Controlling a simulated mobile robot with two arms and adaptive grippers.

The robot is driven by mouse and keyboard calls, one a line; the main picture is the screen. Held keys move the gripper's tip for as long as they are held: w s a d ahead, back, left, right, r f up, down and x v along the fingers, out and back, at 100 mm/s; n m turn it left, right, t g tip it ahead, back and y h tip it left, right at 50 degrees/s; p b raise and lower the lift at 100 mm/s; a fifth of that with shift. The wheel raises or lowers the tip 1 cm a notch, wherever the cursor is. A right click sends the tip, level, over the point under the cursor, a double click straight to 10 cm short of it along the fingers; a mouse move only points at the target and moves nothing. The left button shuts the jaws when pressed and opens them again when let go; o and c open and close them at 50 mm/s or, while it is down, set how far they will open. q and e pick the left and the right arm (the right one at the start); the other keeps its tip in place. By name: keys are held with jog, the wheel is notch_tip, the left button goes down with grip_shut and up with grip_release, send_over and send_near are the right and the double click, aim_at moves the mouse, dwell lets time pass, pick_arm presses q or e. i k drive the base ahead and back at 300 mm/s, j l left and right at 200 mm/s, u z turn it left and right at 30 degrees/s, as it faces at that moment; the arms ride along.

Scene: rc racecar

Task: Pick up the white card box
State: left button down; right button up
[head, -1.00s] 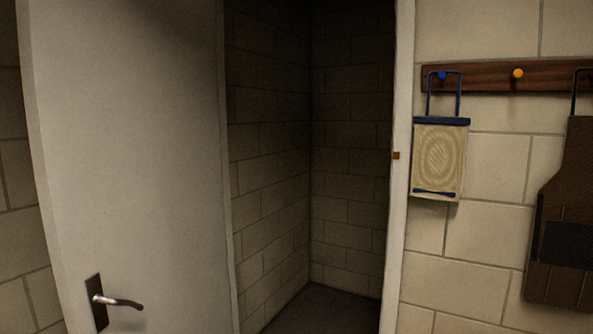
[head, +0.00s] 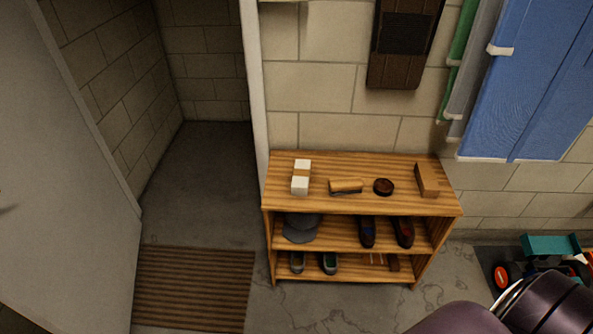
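A small white box (head: 301,177) with a tan band around its middle stands on the top of a wooden shelf unit (head: 290,212), near its left end. It looks like the white card box. Neither gripper shows in the head view. A dark purple rounded part of my own body shows at the bottom right, well apart from the box.
A brush (head: 346,187), a round dark tin (head: 384,187) and a brown box (head: 427,180) share the shelf top. Shoes and a grey cap (head: 302,228) are below. An open door (head: 75,170) and striped mat (head: 194,288) are left; a toy car (head: 545,262) is right.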

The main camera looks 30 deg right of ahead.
aim_at(302, 168)
jog(key=i+j+z, duration=0.25)
jog(key=j, duration=0.5)
jog(key=j+z, duration=0.3)
jog(key=j, duration=0.45)
